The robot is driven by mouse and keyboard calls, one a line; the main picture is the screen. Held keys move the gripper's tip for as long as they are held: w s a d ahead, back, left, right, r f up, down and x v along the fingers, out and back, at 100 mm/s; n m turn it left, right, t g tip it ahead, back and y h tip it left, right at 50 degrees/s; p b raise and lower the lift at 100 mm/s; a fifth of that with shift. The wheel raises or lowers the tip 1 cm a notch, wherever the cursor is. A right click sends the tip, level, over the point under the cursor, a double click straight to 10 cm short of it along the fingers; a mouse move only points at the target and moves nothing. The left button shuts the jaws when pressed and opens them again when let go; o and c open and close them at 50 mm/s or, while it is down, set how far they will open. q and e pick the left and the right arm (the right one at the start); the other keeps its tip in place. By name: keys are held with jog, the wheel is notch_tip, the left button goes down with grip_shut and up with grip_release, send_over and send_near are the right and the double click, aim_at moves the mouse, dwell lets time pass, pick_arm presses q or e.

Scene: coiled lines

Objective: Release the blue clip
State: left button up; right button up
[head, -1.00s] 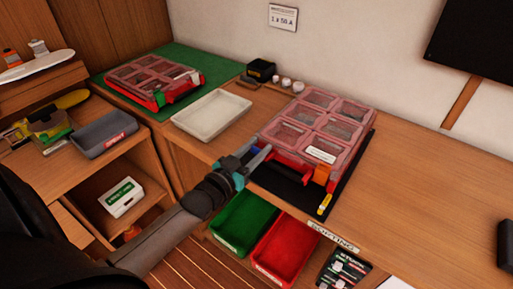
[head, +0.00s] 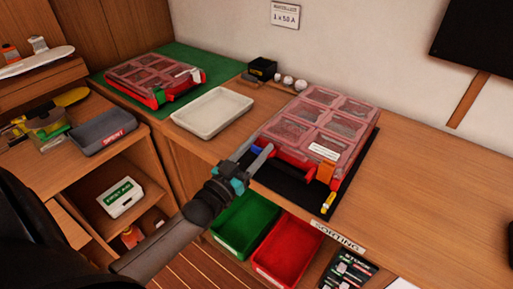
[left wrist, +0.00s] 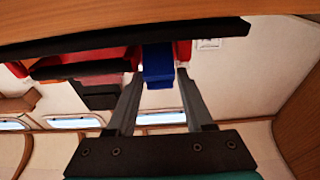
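The red case with a clear, divided lid (head: 318,122) lies shut on a black mat on the bench. Its blue clip (head: 257,150) is on the front edge at the left; an orange clip (head: 325,173) is at the right. My left gripper (head: 254,154) is open at the blue clip, with one finger to each side. In the left wrist view the blue clip (left wrist: 158,66) shows between the two spread fingertips, with gaps beside it. I cannot tell whether either finger touches it. My right gripper is not in view.
The black mat (head: 281,187) reaches the bench's front edge, with a yellow marker (head: 328,203) on it. A white tray (head: 213,111) and a second red case (head: 153,80) are to the left. Green (head: 240,224) and red (head: 286,250) bins sit below the edge.

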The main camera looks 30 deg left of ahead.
pick_arm(q)
jog(key=shift+o, duration=1.4)
jog(key=s+a+f+p, duration=0.1)
jog(key=s+f, duration=0.1)
jog(key=s, duration=1.3)
jog(key=shift+f, duration=0.25)
jog(key=shift+a, duration=0.1)
jog(key=s+d+f+g+y, duration=0.1)
jog(key=s+f+g, duration=0.15)
jog(key=f, duration=0.65)
jog(key=s+d+f+g, duration=0.15)
jog(key=f+g, duration=0.25)
jog(key=f, duration=0.6)
jog(key=s+f+g+y, duration=0.1)
jog(key=s+f+g, duration=0.2)
jog(key=f, duration=0.6)
jog(key=s+d+f+m+g, duration=0.1)
jog(key=s+d+f+g, duration=0.2)
jog(key=s+f, duration=0.4)
jog(key=s+d+f+g, duration=0.4)
jog(key=s+f+g, duration=0.2)
jog(key=s, duration=0.6)
jog(key=shift+d+f+m+h, duration=0.15)
jog(key=shift+f+m+h, duration=0.2)
jog(key=shift+f, duration=0.25)
